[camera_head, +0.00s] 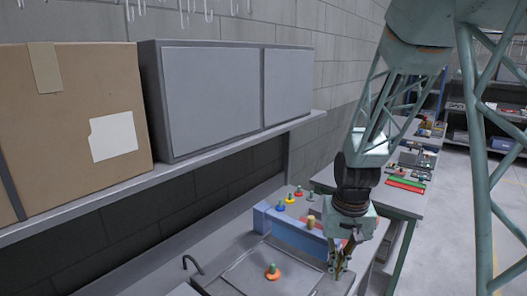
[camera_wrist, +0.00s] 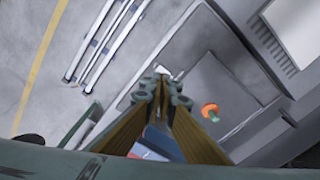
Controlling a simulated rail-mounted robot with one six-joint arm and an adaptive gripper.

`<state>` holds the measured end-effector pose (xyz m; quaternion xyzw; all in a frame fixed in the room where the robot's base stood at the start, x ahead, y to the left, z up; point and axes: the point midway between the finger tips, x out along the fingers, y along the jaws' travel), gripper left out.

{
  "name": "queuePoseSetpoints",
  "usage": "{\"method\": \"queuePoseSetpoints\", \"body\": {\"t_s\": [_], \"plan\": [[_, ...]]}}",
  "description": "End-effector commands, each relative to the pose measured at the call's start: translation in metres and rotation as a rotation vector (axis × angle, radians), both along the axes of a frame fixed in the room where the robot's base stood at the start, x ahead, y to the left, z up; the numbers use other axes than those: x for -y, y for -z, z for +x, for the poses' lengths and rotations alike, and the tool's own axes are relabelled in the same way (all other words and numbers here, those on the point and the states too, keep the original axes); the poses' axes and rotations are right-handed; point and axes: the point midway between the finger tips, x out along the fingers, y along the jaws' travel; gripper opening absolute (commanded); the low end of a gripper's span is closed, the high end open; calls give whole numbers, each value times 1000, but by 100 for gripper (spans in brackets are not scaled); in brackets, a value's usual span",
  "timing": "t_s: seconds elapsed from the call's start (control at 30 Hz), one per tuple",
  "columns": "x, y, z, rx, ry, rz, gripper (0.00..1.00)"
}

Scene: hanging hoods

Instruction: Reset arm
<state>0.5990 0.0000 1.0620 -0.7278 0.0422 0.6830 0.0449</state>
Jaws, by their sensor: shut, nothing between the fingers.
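My gripper (camera_head: 341,268) hangs at the lower right of the head view, pointing down over the right part of the counter. In the wrist view the brown fingers of my gripper (camera_wrist: 162,80) meet at their tips, with nothing between them. My arm comes down from the upper right, and its green lattice link hides part of the room behind it.
A grey cabinet (camera_head: 215,95) and a cardboard box (camera_head: 75,120) stand on a shelf at left. An orange-green knob piece (camera_head: 272,271) sits on the counter; it also shows in the wrist view (camera_wrist: 210,111). A blue block (camera_head: 290,229) with several colored pieces lies behind.

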Motion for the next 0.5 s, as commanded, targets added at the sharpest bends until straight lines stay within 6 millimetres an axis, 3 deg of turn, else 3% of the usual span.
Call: {"method": "queuePoseSetpoints", "body": {"t_s": [0.5], "plan": [[0,-75,-41,54,-22,-2,0]]}}
